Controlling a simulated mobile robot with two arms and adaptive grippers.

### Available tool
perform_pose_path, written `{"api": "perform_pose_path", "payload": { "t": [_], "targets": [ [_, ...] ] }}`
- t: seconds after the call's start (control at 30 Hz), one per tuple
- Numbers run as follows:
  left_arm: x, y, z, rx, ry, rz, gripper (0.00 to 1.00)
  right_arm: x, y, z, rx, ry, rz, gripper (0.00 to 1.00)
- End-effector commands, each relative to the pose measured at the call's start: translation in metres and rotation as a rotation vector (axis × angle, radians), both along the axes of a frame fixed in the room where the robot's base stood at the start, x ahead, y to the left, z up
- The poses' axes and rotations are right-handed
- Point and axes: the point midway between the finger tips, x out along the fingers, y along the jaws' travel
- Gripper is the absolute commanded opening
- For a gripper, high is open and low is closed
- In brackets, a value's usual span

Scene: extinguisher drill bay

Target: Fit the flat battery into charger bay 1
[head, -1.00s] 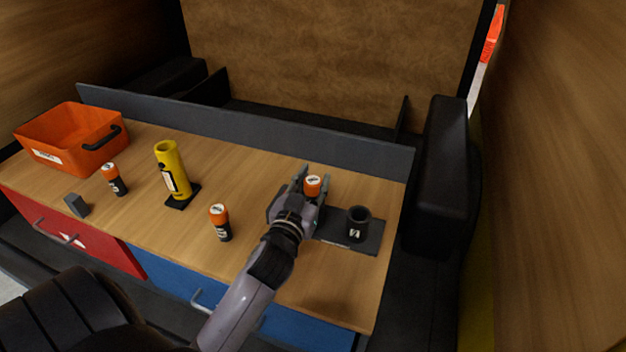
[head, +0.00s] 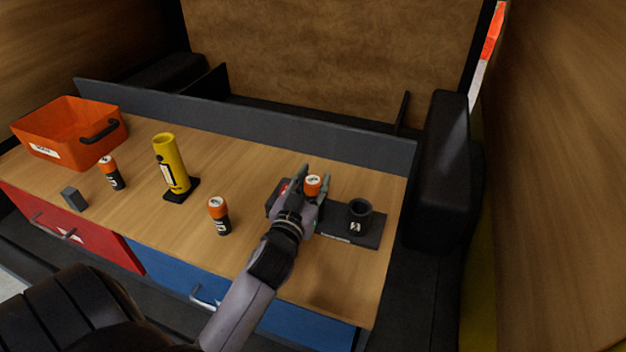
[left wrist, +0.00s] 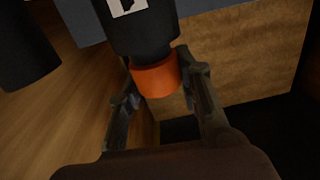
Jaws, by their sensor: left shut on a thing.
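My left gripper (head: 314,188) is shut on a battery with an orange top (head: 313,182) above the left part of the dark charger (head: 371,237). In the left wrist view the fingers close around the orange end (left wrist: 157,79), and the black body (left wrist: 138,35) with a pale label runs away from them. The gripper hides the battery's lower end, so I cannot tell whether it sits in a bay. An open black cup-shaped bay (head: 359,219) with a white mark stands on the charger's right part, its number unclear. My right gripper does not show.
Two more orange-topped batteries, one nearer (head: 219,217) and one farther left (head: 111,173), stand upright. A yellow tube (head: 169,158) on a black base, a small grey block (head: 74,198) and an orange bin (head: 61,125) are leftward. A dark rail (head: 250,125) backs the bench.

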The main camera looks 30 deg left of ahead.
Motion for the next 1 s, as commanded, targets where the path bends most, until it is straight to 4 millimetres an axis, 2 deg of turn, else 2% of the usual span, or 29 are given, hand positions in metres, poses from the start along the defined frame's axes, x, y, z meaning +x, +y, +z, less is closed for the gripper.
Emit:
{"api": "perform_pose_path", "payload": {
  "t": [0.27,0.77,0.8,1.0],
  "targets": [
    [0.000,0.000,0.000,-0.001,-0.001,0.000,0.00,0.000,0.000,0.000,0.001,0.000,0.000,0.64],
    [0.000,0.000,-0.012,-0.001,-0.001,0.000,0.00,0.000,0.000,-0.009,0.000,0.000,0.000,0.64],
    [0.000,0.000,-0.012,0.000,-0.002,0.000,0.33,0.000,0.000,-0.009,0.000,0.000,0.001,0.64],
    [0.000,0.000,-0.012,-0.001,-0.001,0.000,0.46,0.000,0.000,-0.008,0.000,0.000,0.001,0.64]
  ]
}}
